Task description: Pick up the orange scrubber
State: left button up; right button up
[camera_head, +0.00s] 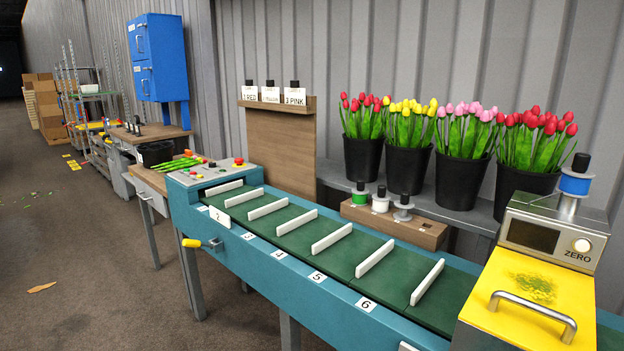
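I cannot make out an orange scrubber for certain. A small orange item (188,153) shows at the far end of the conveyor, beside a bunch of green stems (176,164), but it is too small to identify. A flat orange-brown piece (41,287), leaf-like in shape, lies on the floor at the left. Neither of my grippers shows in the head view.
A teal conveyor (290,262) with a green belt and white dividers runs across the front. A yellow-topped machine (510,325) stands at the right. Black tulip buckets (408,170) stand on a shelf behind. The floor (95,240) at left is mostly clear.

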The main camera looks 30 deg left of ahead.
aim_at(188, 153)
jog(key=u, duration=1.6)
